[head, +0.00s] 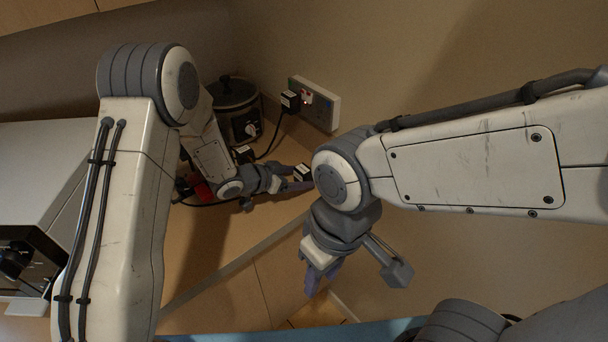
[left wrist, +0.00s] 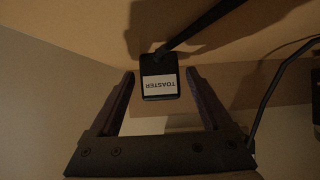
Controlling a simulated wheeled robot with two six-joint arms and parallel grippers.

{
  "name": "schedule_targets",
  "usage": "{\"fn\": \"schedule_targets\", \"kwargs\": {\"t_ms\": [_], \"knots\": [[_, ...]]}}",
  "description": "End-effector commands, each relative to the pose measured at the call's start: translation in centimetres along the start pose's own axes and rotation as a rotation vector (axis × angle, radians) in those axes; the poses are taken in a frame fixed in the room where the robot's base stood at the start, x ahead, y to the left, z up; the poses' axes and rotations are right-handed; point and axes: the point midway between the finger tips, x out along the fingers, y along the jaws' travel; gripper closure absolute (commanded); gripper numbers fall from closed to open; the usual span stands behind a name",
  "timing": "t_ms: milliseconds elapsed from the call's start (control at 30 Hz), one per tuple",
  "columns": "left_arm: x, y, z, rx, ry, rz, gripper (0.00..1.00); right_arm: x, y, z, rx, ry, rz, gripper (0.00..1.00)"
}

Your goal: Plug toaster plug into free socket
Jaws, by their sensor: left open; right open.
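The toaster plug (left wrist: 159,84) is black with a white label reading TOASTER, and its cable runs up and right in the left wrist view. In the head view the plug (head: 302,173) is at the tips of my left gripper (head: 291,179). My left gripper (left wrist: 160,76) is open, with one finger on each side of the plug and visible gaps. A white wall socket plate (head: 325,112) has a black plug (head: 290,101) in its left part; its right part looks free. My right gripper (head: 357,276) is open and empty, low in the head view.
A dark slow cooker (head: 235,108) stands in the corner left of the socket plate. Another labelled black plug (head: 243,154) lies near it. A red object (head: 203,190) is partly hidden behind my left arm. A pale boxy appliance (head: 40,180) fills the left side.

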Motion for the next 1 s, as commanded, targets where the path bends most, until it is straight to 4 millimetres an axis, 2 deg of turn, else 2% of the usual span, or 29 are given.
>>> {"fn": "schedule_targets", "kwargs": {"t_ms": [100, 167, 300, 333, 567, 1000], "knots": [[0.0, 0.0, 0.0, 0.0, 0.0, 0.0, 0.18, 0.0, 0.0, 0.0, 0.0, 0.0, 0.0, 0.6], [0.0, 0.0, 0.0, 0.0, 0.0, 0.0, 0.4, 0.0, 0.0, 0.0, 0.0, 0.0, 0.0, 0.6], [0.0, 0.0, 0.0, 0.0, 0.0, 0.0, 0.94, 0.0, 0.0, 0.0, 0.0, 0.0, 0.0, 0.6], [0.0, 0.0, 0.0, 0.0, 0.0, 0.0, 1.0, 0.0, 0.0, 0.0, 0.0, 0.0, 0.0, 0.6], [-0.3, 0.0, -0.5, 0.0, 0.001, 0.0, 1.0, -0.5, 0.0, 0.0, 0.0, 0.0, 0.0, 0.6], [-1.6, 0.0, -2.6, 0.0, 0.001, 0.0, 1.0, -2.8, -0.2, -0.1, 0.0, 0.0, 0.0, 0.6]]}}
